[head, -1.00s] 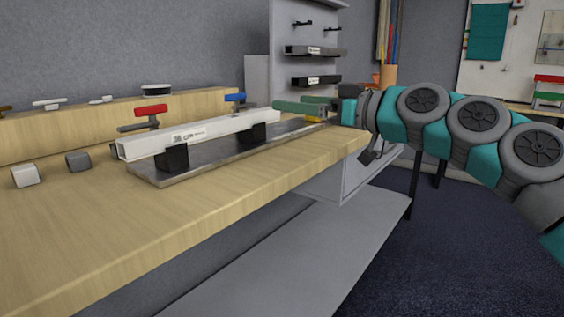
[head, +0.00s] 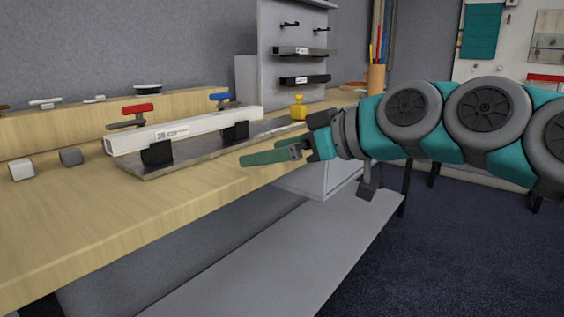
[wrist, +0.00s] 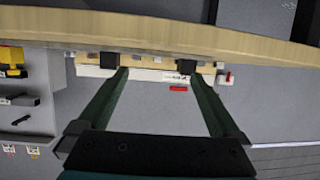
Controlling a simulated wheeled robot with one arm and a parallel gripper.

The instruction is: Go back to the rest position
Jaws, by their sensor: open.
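My gripper (head: 248,158) is in front of the workbench's front edge in the head view, with its green fingers pointing left. It is empty. In the wrist view my gripper (wrist: 158,74) shows its two green fingers spread apart with nothing held between them. A long white bar (head: 190,130) lies on black blocks over a grey metal plate (head: 150,173), apart from the fingers. A red-handled clamp (head: 137,109) and a blue-handled clamp (head: 220,98) stand behind the bar. A yellow piece (head: 298,107) stands at the plate's right end.
The wooden bench (head: 60,230) has clear room at its front left. A white block (head: 21,169) and a grey block (head: 71,156) sit at left. A grey rack (head: 290,30) stands behind. A lower grey shelf (head: 270,270) juts out under the bench.

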